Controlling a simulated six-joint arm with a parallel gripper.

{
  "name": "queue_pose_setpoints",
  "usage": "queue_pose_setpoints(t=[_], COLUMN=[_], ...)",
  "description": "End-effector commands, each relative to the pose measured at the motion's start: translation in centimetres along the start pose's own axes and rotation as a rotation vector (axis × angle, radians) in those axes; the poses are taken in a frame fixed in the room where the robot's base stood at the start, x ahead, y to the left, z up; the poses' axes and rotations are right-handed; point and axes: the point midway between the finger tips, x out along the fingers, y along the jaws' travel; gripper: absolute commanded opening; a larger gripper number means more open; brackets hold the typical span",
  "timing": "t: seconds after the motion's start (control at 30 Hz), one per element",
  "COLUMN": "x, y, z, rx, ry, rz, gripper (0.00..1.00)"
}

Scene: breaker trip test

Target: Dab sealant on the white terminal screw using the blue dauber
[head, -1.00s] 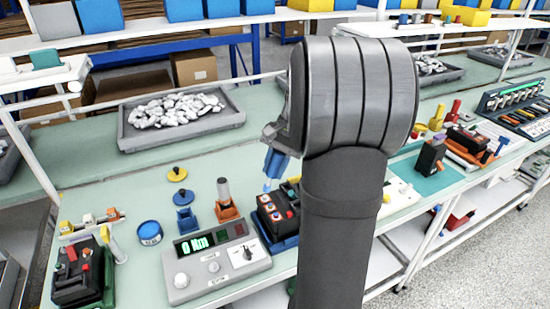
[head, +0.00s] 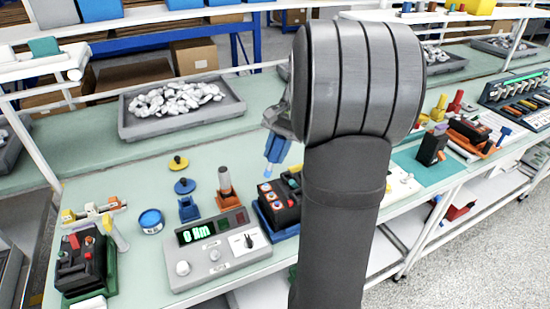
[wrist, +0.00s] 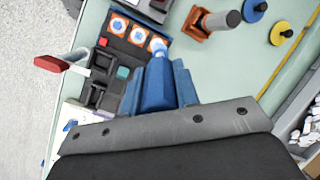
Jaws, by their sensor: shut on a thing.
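My gripper (wrist: 157,98) is shut on the blue dauber (head: 277,149), which points down with a pale blue tip (head: 268,167). The dauber also shows in the wrist view (wrist: 156,85). In the head view the tip is above the black breaker (head: 285,203), apart from it. The breaker (wrist: 107,65) has a row of terminals with pale round heads on orange-red squares, such as one terminal screw (wrist: 118,25). In the wrist view the dauber tip overlaps the terminal nearest the gripper. My arm hides part of the breaker in the head view.
An orange stand with a grey-topped tool (head: 226,188), a blue stand (head: 188,208) and a blue tin (head: 151,221) are to the left. A grey tray of pale pieces (head: 182,105) lies behind.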

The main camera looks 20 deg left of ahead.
Motion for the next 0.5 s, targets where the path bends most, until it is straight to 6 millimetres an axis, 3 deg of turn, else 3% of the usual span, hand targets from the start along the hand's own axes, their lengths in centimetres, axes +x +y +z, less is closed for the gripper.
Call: queue_pose_setpoints(t=[0.5], x=[-4.3], y=[-1.1], z=[1.1], rx=[-0.001], ry=[0.002], rz=[-0.001], gripper=[0.06])
